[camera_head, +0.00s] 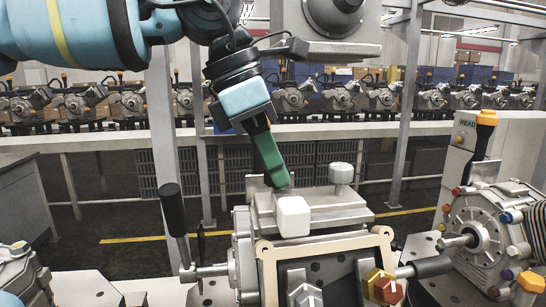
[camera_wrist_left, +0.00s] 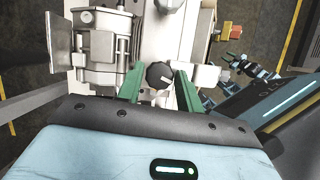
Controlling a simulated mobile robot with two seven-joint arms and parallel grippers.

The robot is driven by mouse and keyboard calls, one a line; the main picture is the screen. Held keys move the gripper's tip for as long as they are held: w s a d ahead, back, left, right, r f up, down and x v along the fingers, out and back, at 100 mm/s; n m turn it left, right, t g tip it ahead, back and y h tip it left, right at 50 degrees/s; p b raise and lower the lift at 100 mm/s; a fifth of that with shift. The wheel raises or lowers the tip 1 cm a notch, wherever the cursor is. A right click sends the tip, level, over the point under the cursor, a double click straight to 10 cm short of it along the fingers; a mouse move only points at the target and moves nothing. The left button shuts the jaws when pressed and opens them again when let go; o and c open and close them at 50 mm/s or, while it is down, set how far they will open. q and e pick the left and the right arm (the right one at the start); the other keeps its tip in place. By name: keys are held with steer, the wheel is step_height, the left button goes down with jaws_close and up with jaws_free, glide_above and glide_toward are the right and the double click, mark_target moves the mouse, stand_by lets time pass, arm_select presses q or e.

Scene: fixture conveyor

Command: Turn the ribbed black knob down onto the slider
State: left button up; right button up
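The ribbed black knob (camera_wrist_left: 160,75) shows in the left wrist view as a dark round top with a light line across it. My left gripper (camera_wrist_left: 159,80) has its two green fingers apart, one on each side of the knob; I cannot tell whether they touch it. In the head view my left gripper (camera_head: 277,183) points down over the grey block (camera_head: 325,207), which may be the slider. The knob is not visible there, probably hidden by the fingers. My right gripper is in neither view.
A tan bracket (camera_head: 325,243) and a black-handled lever (camera_head: 173,210) are in front and left. A round geared housing (camera_head: 480,235) stands at the right. A conveyor with several castings (camera_head: 290,97) runs behind.

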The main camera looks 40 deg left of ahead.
arm_select(q)
steer(key=c, duration=0.6)
steer(key=shift+o, duration=0.2)
steer(key=shift+m, duration=0.4)
steer(key=m+g+h, duration=0.1)
steer(key=m, duration=0.1)
steer(key=shift+w+m, duration=0.15)
steer(key=shift+m, duration=0.25)
steer(key=m+g, duration=0.1)
steer(key=m, duration=0.2)
steer(key=shift+w+m+g, duration=0.1)
steer(key=shift+m+g, duration=0.2)
steer(key=shift+m, duration=0.1)
steer(key=m+g, duration=0.1)
steer(key=m, duration=0.2)
steer(key=shift+w+r+m+g+b, duration=0.15)
steer(key=shift+m+g+b, duration=0.4)
steer(key=shift+m, duration=1.15)
steer(key=shift+r, duration=0.1)
